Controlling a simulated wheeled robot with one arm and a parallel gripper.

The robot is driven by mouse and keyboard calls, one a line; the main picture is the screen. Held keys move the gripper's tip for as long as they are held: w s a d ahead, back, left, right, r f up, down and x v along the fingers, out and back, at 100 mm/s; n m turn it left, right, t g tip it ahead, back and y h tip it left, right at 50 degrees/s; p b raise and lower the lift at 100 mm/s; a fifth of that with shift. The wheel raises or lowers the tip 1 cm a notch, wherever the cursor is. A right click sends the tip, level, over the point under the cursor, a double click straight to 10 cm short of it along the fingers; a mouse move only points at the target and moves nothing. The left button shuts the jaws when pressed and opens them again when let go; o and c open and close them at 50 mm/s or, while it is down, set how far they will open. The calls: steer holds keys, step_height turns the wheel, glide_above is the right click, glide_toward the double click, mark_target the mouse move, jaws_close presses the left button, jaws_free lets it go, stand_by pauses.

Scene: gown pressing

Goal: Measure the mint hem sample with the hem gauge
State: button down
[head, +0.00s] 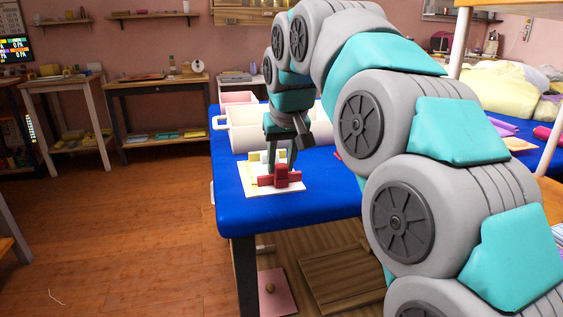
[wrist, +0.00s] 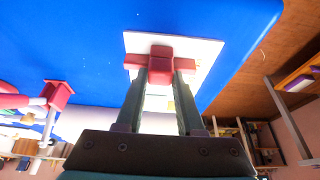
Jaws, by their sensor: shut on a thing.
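My gripper (head: 282,164) points down over a pale board on the near left part of the blue table. In the wrist view its two fingers (wrist: 160,78) are closed on a red blocky piece (wrist: 160,53), which looks like the hem gauge. The red piece (head: 281,178) is at the board, low and upright; I cannot tell whether it touches it. The pale board (head: 294,190) also shows in the wrist view (wrist: 205,47), with a cream part behind the fingers. A yellow piece (head: 254,157) stands at the board's back. I cannot make out the mint hem sample.
A pink bin (head: 238,98) is farther back. In the wrist view a red block on a white post (wrist: 57,95) is at the left.

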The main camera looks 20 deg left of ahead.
steer(key=shift+w+a+p, duration=0.35)
steer(key=shift+w, duration=0.2)
steer(key=shift+w+a+p, duration=0.3)
steer(key=shift+w, duration=0.35)
steer(key=shift+w+a, duration=0.1)
stand_by(0.6)
steer(key=shift+c, duration=2.2)
jaws_free()
steer(key=shift+r, duration=0.1)
